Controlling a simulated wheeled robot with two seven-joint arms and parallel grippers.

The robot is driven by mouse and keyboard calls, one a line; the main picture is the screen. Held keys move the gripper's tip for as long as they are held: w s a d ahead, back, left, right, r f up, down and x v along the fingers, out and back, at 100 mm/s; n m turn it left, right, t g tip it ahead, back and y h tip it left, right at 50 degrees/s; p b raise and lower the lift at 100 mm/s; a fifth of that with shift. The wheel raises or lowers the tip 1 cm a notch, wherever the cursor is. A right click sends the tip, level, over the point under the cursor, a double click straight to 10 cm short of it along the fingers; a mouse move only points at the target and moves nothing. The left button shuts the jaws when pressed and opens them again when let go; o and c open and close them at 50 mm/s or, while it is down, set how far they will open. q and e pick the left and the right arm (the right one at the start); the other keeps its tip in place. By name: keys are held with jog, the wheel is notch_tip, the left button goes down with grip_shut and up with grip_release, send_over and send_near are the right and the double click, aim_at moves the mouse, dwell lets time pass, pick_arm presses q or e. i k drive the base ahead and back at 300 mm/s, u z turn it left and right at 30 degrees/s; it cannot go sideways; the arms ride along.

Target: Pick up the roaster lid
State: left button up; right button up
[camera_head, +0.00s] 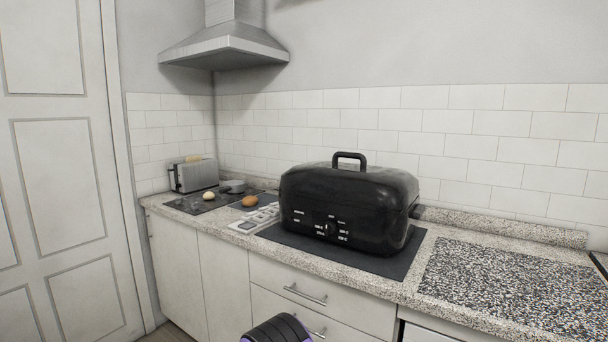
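A large black roaster stands closed on a dark mat (385,269) on the granite counter. Its domed roaster lid (335,183) has an arched black handle (349,156) on top. White markings and a knob show on the roaster's front (331,228). Neither gripper is in view. A black and purple rounded part at the bottom edge looks like part of my arm, below and in front of the counter.
Left of the roaster are a light item with dark sections (256,219), a brown round item (249,201), a pale egg-like item (208,194) and a toaster (194,175). A range hood (226,46) hangs above. The speckled counter (510,285) at right is clear.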

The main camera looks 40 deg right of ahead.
aim_at(362, 185)
jog(key=i, duration=0.65)
jog(key=z, duration=2.7)
